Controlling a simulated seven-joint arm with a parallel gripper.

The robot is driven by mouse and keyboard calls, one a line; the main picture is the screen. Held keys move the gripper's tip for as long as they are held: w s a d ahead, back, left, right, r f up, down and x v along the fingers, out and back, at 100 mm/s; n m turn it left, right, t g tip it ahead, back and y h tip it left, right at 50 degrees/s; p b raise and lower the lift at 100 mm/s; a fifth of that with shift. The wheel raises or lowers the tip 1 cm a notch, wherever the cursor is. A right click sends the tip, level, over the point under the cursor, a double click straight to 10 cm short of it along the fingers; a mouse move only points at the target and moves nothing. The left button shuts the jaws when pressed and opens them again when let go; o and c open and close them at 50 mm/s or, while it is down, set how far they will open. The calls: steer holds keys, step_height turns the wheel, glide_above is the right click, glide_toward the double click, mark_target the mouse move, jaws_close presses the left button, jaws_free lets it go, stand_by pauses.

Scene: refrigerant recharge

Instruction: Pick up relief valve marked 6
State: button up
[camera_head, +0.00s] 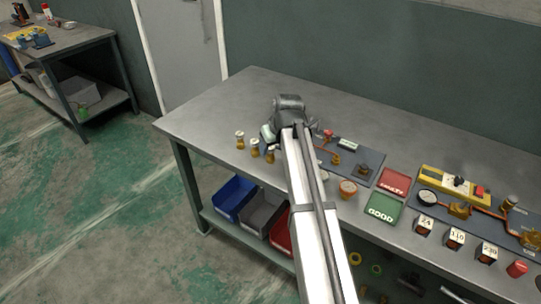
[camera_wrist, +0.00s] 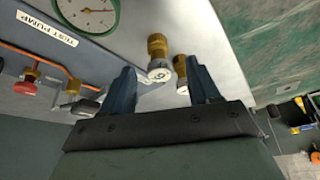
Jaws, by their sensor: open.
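Several small brass relief valves with pale round caps stand on the bench. In the head view they form a short row: a left valve (camera_head: 240,140), a middle valve (camera_head: 255,148) and a right valve (camera_head: 270,155). The cap markings are too small to read, so I cannot tell which is 6. My gripper (camera_head: 267,134) is beside this row, at its right end. In the wrist view my gripper (camera_wrist: 161,68) is open, and a brass valve (camera_wrist: 157,58) shows between its fingers. Another valve (camera_wrist: 180,72) is partly hidden near the right finger.
The test pump plate (camera_head: 362,155), with gauge (camera_wrist: 88,12) and red knob (camera_wrist: 25,87), lies right of the valves. A red tray (camera_head: 395,182) and green GOOD tray (camera_head: 384,208) lie farther right, near numbered blocks (camera_head: 425,226). The bench's left end is clear.

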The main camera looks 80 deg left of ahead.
mark_target(272, 149)
steer(key=shift+a+x, duration=0.2)
steer(key=shift+x, duration=1.35)
steer(key=shift+a+x, duration=0.2)
steer(key=shift+x, duration=1.3)
steer(key=shift+r, duration=0.15)
steer(key=shift+c, duration=0.4)
steer(key=c, duration=0.9)
